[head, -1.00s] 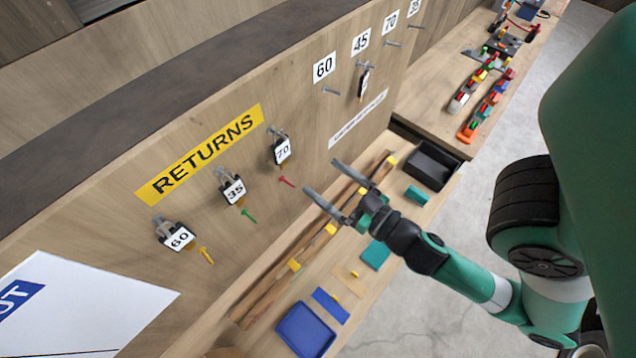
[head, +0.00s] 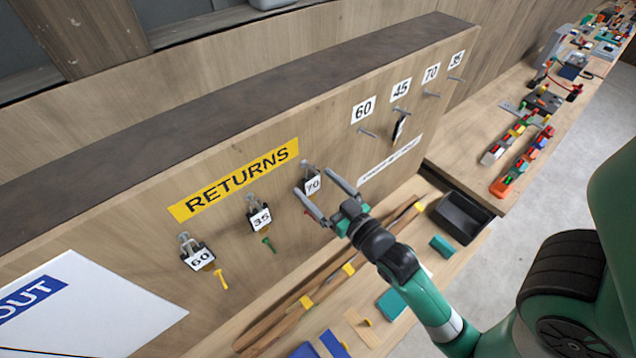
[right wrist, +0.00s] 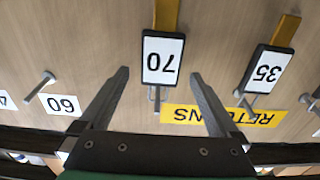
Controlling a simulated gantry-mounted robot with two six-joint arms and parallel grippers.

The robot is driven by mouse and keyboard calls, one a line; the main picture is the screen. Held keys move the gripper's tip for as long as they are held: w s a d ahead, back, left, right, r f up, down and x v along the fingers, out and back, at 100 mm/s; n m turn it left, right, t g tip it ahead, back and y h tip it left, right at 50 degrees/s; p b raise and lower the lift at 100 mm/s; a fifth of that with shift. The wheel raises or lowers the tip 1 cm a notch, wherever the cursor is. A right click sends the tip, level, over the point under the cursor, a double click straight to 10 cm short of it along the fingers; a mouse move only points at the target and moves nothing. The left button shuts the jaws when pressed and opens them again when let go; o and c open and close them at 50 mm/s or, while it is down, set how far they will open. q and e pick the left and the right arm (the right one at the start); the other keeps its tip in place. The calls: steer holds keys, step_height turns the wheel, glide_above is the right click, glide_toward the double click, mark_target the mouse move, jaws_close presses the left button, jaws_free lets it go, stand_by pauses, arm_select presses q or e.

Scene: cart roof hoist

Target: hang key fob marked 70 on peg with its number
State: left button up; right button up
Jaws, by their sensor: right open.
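The key fob marked 70 (head: 312,184) hangs on a hook on the returns board and looks white with a dark frame. In the right wrist view the fob (right wrist: 162,60) shows upside down, with a yellow strip beyond it. My right gripper (head: 313,181) is open, one finger on each side of the fob, and the wrist view shows gaps between fingers (right wrist: 159,74) and fob. The number 70 label (head: 431,73) is at upper right, with a bare peg (head: 432,94) below it. My left gripper is not in view.
Fobs marked 35 (head: 260,218) and 60 (head: 198,257) hang to the left under the yellow RETURNS sign (head: 235,180). Another fob (head: 399,127) hangs on the peg under 45. A black tray (head: 462,217) and wooden rods lie on the ledge below.

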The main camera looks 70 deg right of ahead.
steer(key=shift+w+d, duration=0.1)
steer(key=shift+w, duration=0.05)
jaws_close()
steer(key=shift+r+p, duration=0.35)
steer(key=shift+p, duration=0.1)
stand_by(0.7)
steer(key=shift+r+v, duration=0.15)
steer(key=shift+v, duration=0.5)
steer(key=shift+r+v, duration=0.15)
steer(key=shift+v, duration=0.5)
steer(key=shift+s+a+r, duration=0.15)
steer(key=shift+s+a, duration=0.15)
steer(key=shift+s, duration=0.2)
steer(key=shift+s+a+r, duration=0.15)
steer(key=shift+s+a, duration=0.15)
steer(key=shift+s, duration=0.2)
